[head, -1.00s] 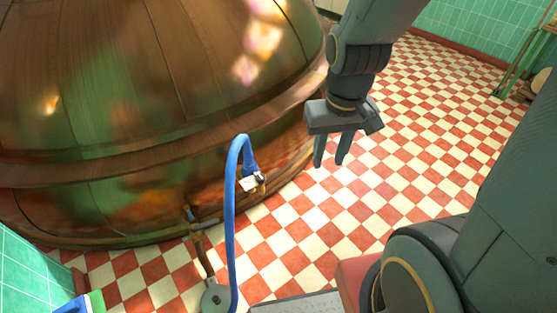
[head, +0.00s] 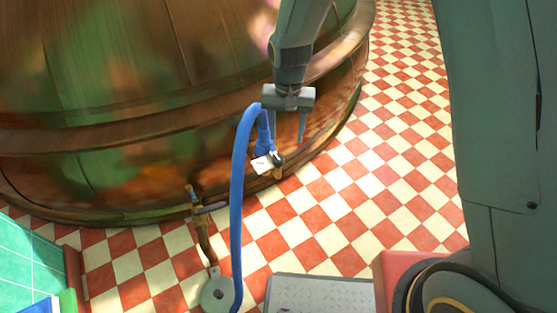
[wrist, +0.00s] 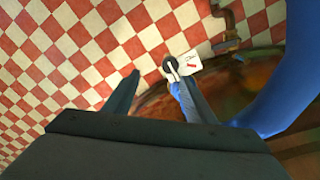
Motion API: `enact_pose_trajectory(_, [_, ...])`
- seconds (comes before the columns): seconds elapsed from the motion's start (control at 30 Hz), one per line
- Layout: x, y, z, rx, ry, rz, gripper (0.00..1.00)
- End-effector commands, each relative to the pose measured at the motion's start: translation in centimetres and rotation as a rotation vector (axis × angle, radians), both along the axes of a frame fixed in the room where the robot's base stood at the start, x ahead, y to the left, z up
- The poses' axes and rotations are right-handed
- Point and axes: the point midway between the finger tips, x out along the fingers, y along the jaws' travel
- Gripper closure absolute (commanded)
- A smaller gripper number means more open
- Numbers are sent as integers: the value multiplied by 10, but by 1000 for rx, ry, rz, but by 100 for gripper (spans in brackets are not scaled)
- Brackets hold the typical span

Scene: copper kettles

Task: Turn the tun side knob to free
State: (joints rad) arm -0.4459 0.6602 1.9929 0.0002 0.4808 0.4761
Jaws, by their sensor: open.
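The copper tun (head: 150,160) fills the upper left of the head view. Low on its side is a small dark knob (head: 278,158) beside a white label plate (head: 261,166). In the wrist view the knob (wrist: 171,66) is round and dark with a white pointer, and the plate (wrist: 188,62) carries a red mark. My gripper (head: 287,138) is open and empty, its fingers pointing down just above the knob in the head view.
A blue hose (head: 237,190) arches up close to the left of the knob and crosses the wrist view's right side. A brown pipe (head: 202,235) with a round base stands left of it. Checkered floor (head: 400,150) is clear to the right.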

Motion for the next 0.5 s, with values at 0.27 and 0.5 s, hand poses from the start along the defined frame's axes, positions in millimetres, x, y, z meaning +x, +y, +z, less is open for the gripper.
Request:
enact_pose_trajectory(0.27, [6,27,-41,-4,8,-6,49])
enact_pose_trajectory(0.5, [6,26,-76,-5,10,-7,49])
